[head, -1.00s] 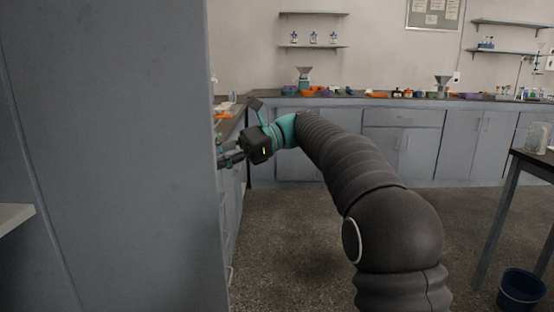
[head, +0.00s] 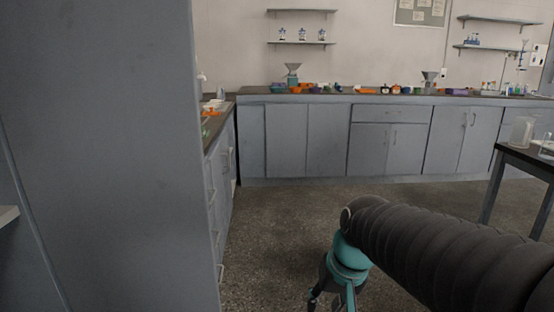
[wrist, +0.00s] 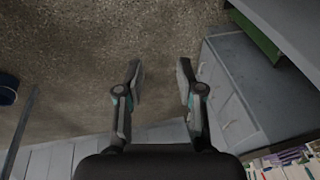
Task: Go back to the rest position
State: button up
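My gripper (wrist: 160,85) shows in the wrist view with its two fingers apart and only speckled floor between them. It is open and empty. In the head view my arm folds down at the lower right, and my gripper (head: 330,300) hangs low over the floor, cut off by the bottom edge. No object is in its grasp.
A tall grey cabinet (head: 110,150) fills the left side. A side counter (head: 212,130) and a back counter (head: 300,97) hold lab items. A dark table (head: 535,160) stands at right. A blue bucket (wrist: 8,88) shows in the wrist view. The middle floor (head: 290,215) is clear.

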jog(key=s+d+t+h, duration=0.1)
jog(key=s+d+t, duration=0.2)
jog(key=s+d, duration=0.3)
jog(key=s+r, duration=0.1)
jog(key=s, duration=0.4)
jog(key=shift+d+h, duration=0.25)
jog(key=shift+h, duration=0.15)
